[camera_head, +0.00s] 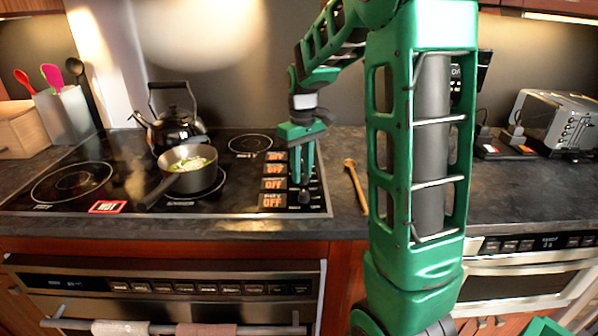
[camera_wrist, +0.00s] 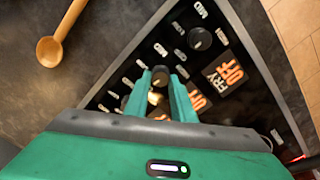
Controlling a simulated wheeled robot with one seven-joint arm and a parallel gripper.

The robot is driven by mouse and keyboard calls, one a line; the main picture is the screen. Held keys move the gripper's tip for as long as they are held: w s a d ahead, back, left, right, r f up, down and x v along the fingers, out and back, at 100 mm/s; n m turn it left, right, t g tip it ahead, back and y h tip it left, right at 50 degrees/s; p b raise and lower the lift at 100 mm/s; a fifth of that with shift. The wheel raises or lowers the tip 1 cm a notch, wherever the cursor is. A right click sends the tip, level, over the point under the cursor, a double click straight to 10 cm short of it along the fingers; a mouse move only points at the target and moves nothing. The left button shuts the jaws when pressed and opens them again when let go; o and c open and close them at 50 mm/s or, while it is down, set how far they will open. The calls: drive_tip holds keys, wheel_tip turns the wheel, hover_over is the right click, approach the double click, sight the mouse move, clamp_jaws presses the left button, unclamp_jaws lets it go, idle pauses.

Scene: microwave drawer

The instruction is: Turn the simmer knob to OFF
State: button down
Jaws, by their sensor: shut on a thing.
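My gripper (camera_head: 303,183) reaches down onto the knob column at the right side of the black cooktop (camera_head: 110,180). In the wrist view, its green fingers stand on either side of a dark round knob (camera_wrist: 160,75) and are shut on it. The display beside this knob (camera_wrist: 198,98) is partly hidden by a finger; orange lettering shows, but its name cannot be read. The neighbouring knob (camera_wrist: 200,38), apart from my fingers, has a display reading FRY OFF (camera_wrist: 222,71). In the head view, several orange OFF displays (camera_head: 272,184) line the column. Which one is simmer is too small to tell.
A pot (camera_head: 188,172) with food and a black kettle (camera_head: 176,128) stand on the cooktop left of my gripper. A red HOT sign (camera_head: 107,207) shows at the front left. A wooden spoon (camera_head: 356,185) lies just right of the cooktop. A toaster (camera_head: 556,118) stands far right.

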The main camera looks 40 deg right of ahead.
drive_tip(key=shift+w+r+n, duration=0.1)
drive_tip(key=shift+w+n, duration=0.05)
drive_tip(key=shift+n, duration=0.55)
drive_tip(key=c, duration=1.5)
unclamp_jaws()
wheel_tip(320, 180, up, 10)
drive_tip(key=shift+r, duration=0.25)
drive_tip(key=s+a+f+m, duration=0.1)
drive_tip(key=s+f+m, duration=0.1)
drive_tip(key=s, duration=0.7)
drive_tip(key=s+a+f+m, duration=0.1)
drive_tip(key=s+f+m, duration=0.2)
drive_tip(key=s, duration=0.7)
drive_tip(key=s+a+f+m, duration=0.1)
drive_tip(key=s+f+m, duration=0.2)
drive_tip(key=s, duration=0.7)
wheel_tip(320, 180, down, 2)
drive_tip(key=shift+f, duration=0.1)
